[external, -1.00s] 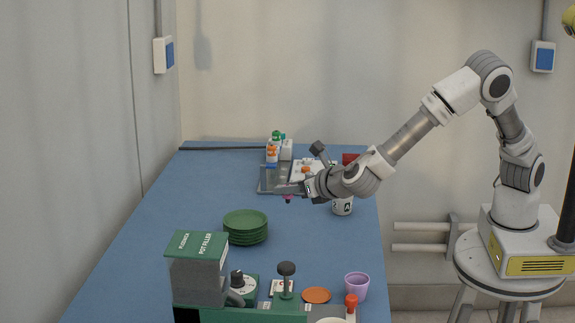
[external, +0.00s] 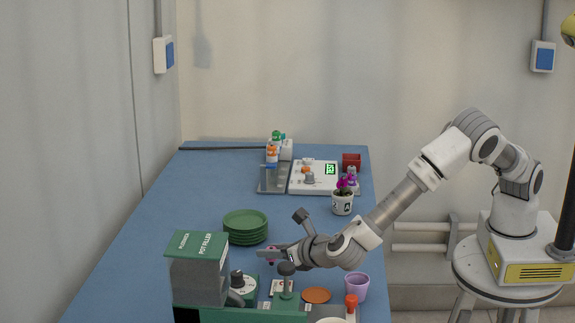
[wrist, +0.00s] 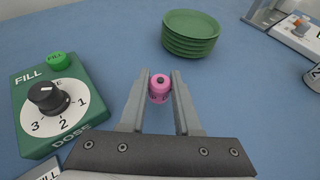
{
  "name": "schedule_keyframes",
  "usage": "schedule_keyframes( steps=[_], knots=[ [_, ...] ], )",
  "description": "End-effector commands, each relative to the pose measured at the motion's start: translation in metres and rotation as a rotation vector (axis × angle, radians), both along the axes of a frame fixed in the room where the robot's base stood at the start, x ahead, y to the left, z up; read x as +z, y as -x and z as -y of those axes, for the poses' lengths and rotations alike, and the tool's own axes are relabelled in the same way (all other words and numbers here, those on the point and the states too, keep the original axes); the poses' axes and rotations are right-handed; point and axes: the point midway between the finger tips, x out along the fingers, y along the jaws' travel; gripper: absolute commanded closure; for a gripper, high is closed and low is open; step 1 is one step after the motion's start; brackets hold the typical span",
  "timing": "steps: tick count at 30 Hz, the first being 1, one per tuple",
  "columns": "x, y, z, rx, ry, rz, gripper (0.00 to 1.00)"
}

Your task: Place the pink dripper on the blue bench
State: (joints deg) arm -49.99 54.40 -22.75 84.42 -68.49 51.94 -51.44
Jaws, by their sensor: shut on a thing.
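The pink dripper (wrist: 160,89) sits between the two fingers of my gripper (wrist: 160,82) in the wrist view, and the fingers are shut on it. In the external view my gripper (external: 268,254) is low over the blue bench (external: 185,215), in front of the stack of green plates and behind the green filler machine. The dripper is mostly hidden there by the fingers. The blue bench (wrist: 100,35) fills the background in the wrist view. I cannot tell whether the dripper touches the bench.
The green plates (external: 246,226) stand just beyond my gripper. The pot filler (external: 200,268) with its dose dial (wrist: 52,98) is at the left. A purple cup (external: 356,287), an orange disc (external: 316,295) and a potted orchid (external: 343,203) stand to the right. The bench's left side is clear.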

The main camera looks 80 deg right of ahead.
Motion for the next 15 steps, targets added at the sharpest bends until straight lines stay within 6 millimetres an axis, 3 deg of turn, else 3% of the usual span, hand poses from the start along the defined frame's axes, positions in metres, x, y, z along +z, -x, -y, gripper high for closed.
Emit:
schedule_keyframes(
  steps=[2, 13, 14, 15],
  knots=[
    [-0.009, -0.0002, 0.0, 0.0, 0.001, 0.0, 1.0],
    [-0.0129, -0.0001, 0.0001, 0.0, 0.0, 0.001, 1.0],
    [-0.0122, -0.0001, 0.0001, 0.0, 0.0, 0.001, 0.65],
    [-0.0118, -0.0002, 0.0001, 0.0, 0.0, 0.001, 0.58]
  ],
)
